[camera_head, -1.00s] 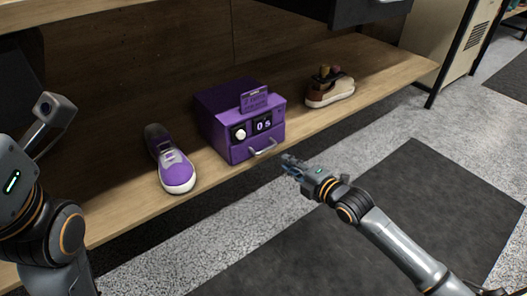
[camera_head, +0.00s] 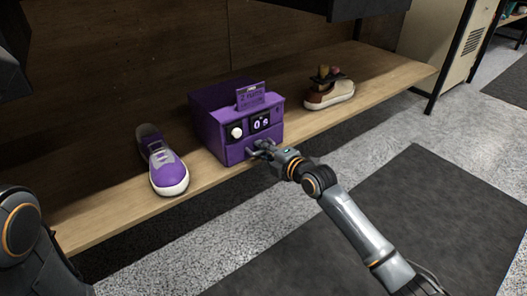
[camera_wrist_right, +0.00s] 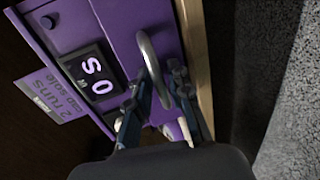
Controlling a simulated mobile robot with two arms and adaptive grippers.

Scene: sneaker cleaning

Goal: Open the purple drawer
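The purple box with its drawer (camera_head: 236,153) stands on the wooden shelf, with a white knob and a display reading "0 s" on its front. The drawer looks closed in the head view. Its curved metal handle (camera_wrist_right: 151,62) shows clearly in the right wrist view. My right gripper (camera_head: 258,149) is at the handle, partly hiding it in the head view. In the right wrist view its two fingers (camera_wrist_right: 162,78) lie on either side of the handle with a gap between them; contact is not clear.
A purple sneaker (camera_head: 168,176) lies on the shelf (camera_head: 105,214) left of the box. A brown and white shoe (camera_head: 329,94) with brushes in it stands to the right. The floor in front has a dark mat (camera_head: 400,215) and is clear.

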